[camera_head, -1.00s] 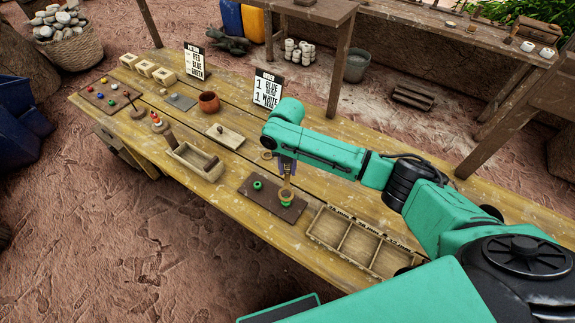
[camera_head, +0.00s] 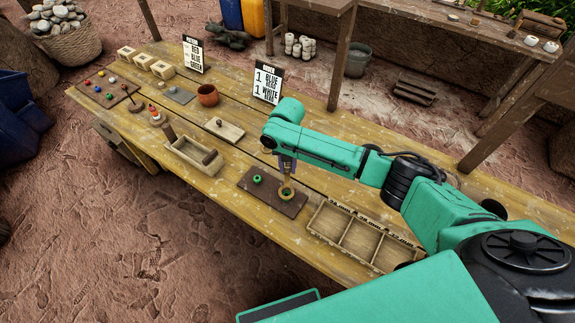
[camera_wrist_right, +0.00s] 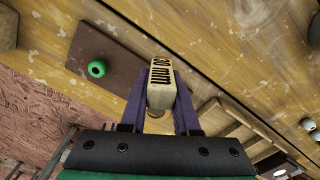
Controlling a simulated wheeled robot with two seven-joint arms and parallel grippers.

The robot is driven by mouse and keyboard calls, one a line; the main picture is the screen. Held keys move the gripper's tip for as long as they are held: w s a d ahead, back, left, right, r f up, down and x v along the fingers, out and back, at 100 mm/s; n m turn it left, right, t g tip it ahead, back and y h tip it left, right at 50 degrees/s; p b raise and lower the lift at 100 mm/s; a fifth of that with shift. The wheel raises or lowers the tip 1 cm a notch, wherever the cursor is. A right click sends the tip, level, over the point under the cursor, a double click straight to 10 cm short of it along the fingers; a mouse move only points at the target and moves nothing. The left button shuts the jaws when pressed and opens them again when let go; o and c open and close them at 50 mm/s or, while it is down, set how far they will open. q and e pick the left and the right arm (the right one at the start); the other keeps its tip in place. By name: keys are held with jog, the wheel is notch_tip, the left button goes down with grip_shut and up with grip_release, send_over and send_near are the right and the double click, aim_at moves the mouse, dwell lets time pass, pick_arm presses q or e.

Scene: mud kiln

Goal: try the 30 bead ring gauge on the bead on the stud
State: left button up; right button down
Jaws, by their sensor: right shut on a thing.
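My right gripper (camera_head: 286,170) is shut on the handle of the 30 mm ring gauge (camera_head: 287,197). The wooden gauge (camera_wrist_right: 160,84) with its black "30 mm" mark stands between the purple fingers in the right wrist view. The gauge's ring is low over the dark brown board (camera_head: 268,200). Green of a bead (camera_head: 286,190) shows inside the ring, which appears to be around it; the stud is hidden. I cannot tell how far down the ring sits. Another green bead (camera_head: 256,179) is on the board to the left, also in the right wrist view (camera_wrist_right: 97,69). My left gripper is out of view.
A wooden tray with three compartments (camera_head: 345,208) stands right of the board. A wooden box (camera_head: 181,157), a small pale board (camera_head: 229,125) and a clay pot (camera_head: 208,95) stand to the left. A sign (camera_head: 267,85) stands behind.

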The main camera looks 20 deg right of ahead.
jog(key=shift+f, duration=0.2)
jog(key=shift+r, duration=0.1)
dwell(0.5)
jog(key=shift+p, duration=0.35)
jog(key=shift+f, duration=0.65)
dwell(0.8)
dwell(0.5)
